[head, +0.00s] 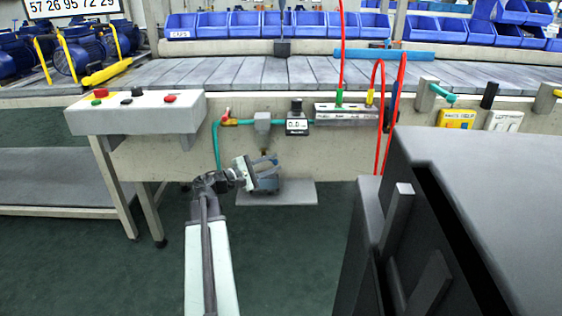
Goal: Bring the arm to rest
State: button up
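My arm reaches forward from the bottom of the head view, left of centre. My gripper (268,174) is at its far end, in front of the bench's front panel and above a small grey shelf (300,194). A small blue part (267,187) shows just behind and below the gripper, over the shelf. The gripper partly hides it, and I cannot tell whether they touch. The fingers are too small to show whether they are open or shut.
A control box (138,112) with coloured buttons stands at the left. A digital gauge (297,124) and red hoses (378,110) are on the bench front. A large dark cabinet (480,190) fills the right. Blue bins (247,24) line the back. Green floor is clear around my arm.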

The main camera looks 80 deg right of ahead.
jog(key=v, duration=0.3)
jog(key=shift+w+a, duration=0.1)
dwell(0.3)
